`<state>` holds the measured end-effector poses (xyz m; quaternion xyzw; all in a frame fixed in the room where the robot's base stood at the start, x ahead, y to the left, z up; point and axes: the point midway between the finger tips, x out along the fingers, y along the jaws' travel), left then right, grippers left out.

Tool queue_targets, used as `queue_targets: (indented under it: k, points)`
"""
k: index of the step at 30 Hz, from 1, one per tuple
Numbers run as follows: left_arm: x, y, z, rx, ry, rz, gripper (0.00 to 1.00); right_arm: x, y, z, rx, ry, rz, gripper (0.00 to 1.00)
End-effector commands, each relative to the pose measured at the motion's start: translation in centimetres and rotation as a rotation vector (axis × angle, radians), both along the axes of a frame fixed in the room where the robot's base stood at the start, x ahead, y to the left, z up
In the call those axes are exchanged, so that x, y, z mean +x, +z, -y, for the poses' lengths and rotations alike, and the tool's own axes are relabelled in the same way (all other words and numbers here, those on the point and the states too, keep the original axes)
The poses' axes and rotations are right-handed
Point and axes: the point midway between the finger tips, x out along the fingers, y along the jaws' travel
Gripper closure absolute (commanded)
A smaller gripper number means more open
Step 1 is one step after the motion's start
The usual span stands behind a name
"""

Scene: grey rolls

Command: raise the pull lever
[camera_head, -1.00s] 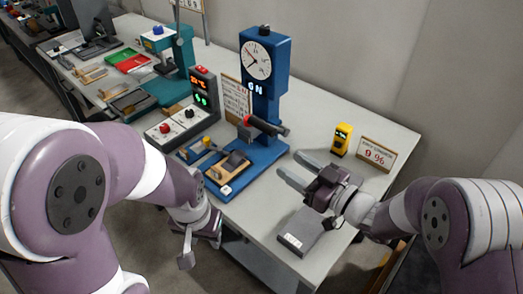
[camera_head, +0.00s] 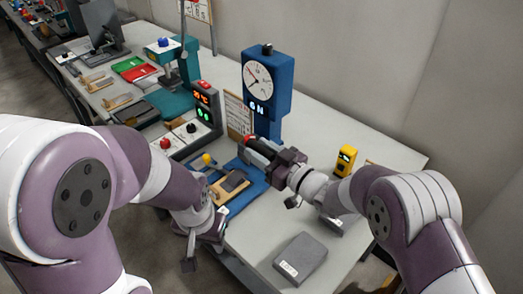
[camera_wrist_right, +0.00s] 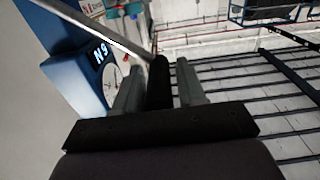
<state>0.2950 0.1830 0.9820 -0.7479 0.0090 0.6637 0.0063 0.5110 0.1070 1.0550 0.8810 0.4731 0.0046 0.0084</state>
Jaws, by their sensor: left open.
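The blue gauge stand (camera_head: 268,88) stands on the table with a round dial and a small lit display. Its pull lever (camera_head: 260,147), dark with a red part, sticks out toward my right gripper (camera_head: 277,152). In the right wrist view the lever's black handle (camera_wrist_right: 160,84) lies between the two fingers of my right gripper (camera_wrist_right: 162,90), and a metal rod (camera_wrist_right: 105,28) runs to it from the upper left. I cannot tell whether the fingers press on the handle. My left gripper (camera_head: 199,245) is open and empty, low at the table's front edge, away from the lever.
A grey box (camera_head: 300,258) lies at the front right of the table. A yellow device (camera_head: 346,160) stands behind my right arm. A teal press (camera_head: 177,70) stands further back.

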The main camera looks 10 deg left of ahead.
Motion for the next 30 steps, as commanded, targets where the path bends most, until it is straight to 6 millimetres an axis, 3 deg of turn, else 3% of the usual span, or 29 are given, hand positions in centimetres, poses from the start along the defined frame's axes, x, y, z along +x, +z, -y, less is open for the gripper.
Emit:
queue_targets:
  k: [1, 3, 11, 17, 30]
  points:
    - [0.0, 0.0, 0.0, 0.0, 0.0, 0.0, 0.57, 0.0, 0.0, 0.0, 0.0, 0.0, 0.0, 0.79]
    - [0.0, 0.0, 0.0, 0.0, 0.0, 0.0, 0.57, 0.0, 0.0, 0.0, 0.0, 0.0, 0.0, 1.0]
    - [0.0, 0.2, 0.0, 0.0, 0.0, 0.0, 0.57, 0.1, 0.3, 0.1, 0.006, -0.001, -0.007, 1.0]
    - [0.0, 1.4, 0.0, 0.0, 0.0, 0.0, 0.57, 1.0, 1.5, 0.7, 0.041, -0.002, -0.06, 1.0]
    - [0.0, 6.1, 0.0, 0.0, 0.0, 0.0, 0.57, 6.1, 5.7, 4.2, 0.244, -0.004, -0.368, 1.0]
